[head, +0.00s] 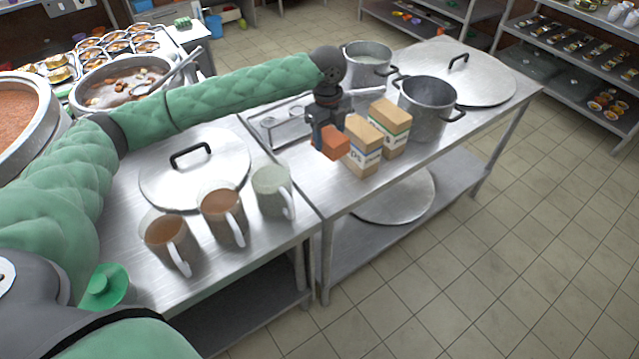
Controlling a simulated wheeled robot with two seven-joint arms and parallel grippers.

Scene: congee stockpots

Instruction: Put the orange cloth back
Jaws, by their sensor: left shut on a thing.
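The orange cloth (330,143) is a small folded block in the head view, left of two tan cartons and close to them. My left gripper (328,127) points down from above and is shut on the cloth. It holds the cloth over the left part of the right steel table (420,165); I cannot tell whether the cloth touches the surface. The gripper hides part of the cloth's top. My right gripper is not in view.
Tan cartons (362,147) stand right beside the cloth, with a metal pot (427,108) behind them. Several mugs (222,216) and a lid (195,168) occupy the left table. The table's front edge is near.

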